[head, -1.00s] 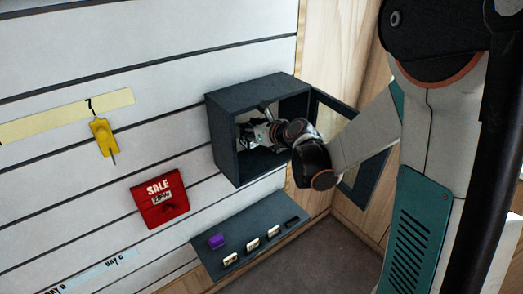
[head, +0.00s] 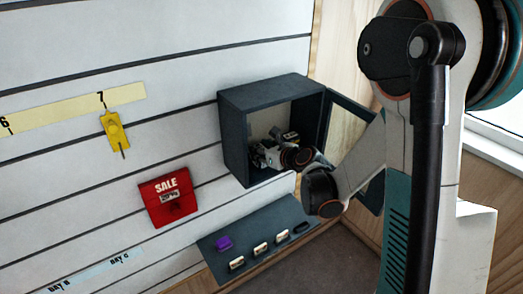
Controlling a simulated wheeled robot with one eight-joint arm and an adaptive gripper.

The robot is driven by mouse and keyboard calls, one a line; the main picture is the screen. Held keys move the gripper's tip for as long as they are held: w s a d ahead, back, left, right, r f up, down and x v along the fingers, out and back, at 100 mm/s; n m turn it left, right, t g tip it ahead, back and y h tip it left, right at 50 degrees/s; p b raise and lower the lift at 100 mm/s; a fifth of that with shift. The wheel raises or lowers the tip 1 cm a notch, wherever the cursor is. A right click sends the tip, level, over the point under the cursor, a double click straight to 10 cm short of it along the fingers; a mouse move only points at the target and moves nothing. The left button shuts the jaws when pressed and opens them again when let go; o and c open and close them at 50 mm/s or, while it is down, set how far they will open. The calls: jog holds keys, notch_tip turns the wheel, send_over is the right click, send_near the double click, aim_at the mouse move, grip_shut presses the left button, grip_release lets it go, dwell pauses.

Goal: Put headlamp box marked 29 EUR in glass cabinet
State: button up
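The glass cabinet (head: 232,137) is a dark box on the slatted wall, with its framed door (head: 350,118) swung open to the right. My gripper (head: 259,155) is inside it, low down, reaching in from the right. A small dark piece with a pale patch (head: 290,137) shows just above my gripper; I cannot tell whether it is a box or part of my wrist. Three small pale-fronted boxes (head: 261,249) stand on the dark shelf below; their prices are too small to read. The fingers are too small to judge, and nothing clearly shows between them.
The dark shelf (head: 225,268) also holds a purple item (head: 225,243) and a small black item (head: 301,228). A red SALE pouch (head: 168,199) and a yellow device (head: 115,132) hang on the wall to the left. The open door is close beside my forearm.

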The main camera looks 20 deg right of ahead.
jog(key=o, duration=1.1)
jog(key=shift+o, duration=0.2)
jog(key=shift+r, duration=0.1)
jog(key=p+v, duration=0.2)
jog(key=v, duration=1)
jog(key=shift+p, duration=0.35)
